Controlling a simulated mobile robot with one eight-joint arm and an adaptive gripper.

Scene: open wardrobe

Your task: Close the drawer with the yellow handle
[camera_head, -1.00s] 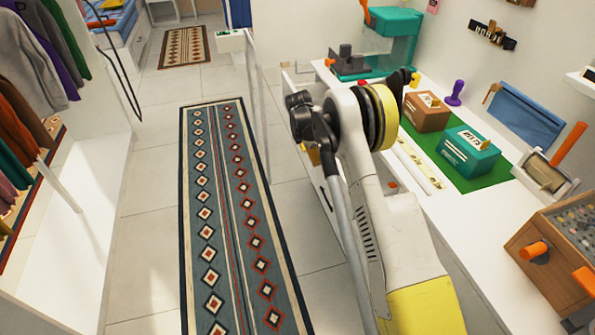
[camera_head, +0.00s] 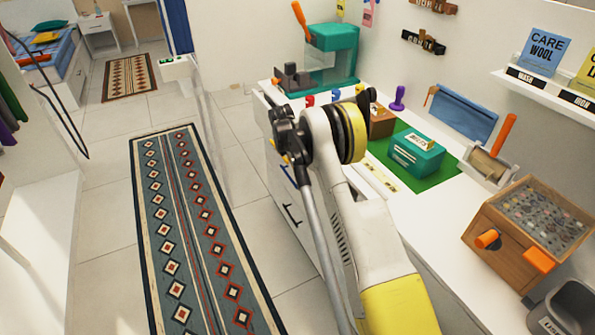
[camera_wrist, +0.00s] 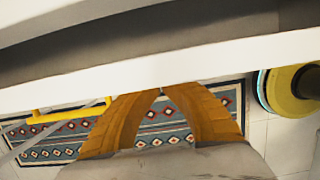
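The yellow handle (camera_wrist: 70,112) shows as a thin bar at the left in the wrist view. It hangs under a long white panel edge (camera_wrist: 160,66), which looks like the drawer front, with a grey recess above it. My gripper (camera_wrist: 162,92) has orange-yellow fingers whose tips come together close to this edge, to the right of the handle. I see nothing held between them. Whether the tips touch the panel I cannot tell. In the head view my arm hides most of the gripper and the drawer.
A white counter (camera_head: 440,215) runs along the right wall, carrying a teal box (camera_head: 416,157) and a wooden case (camera_head: 505,245). Its front has a blue handle and black handles (camera_head: 293,215). A patterned rug (camera_head: 195,235) lies on the open floor at left.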

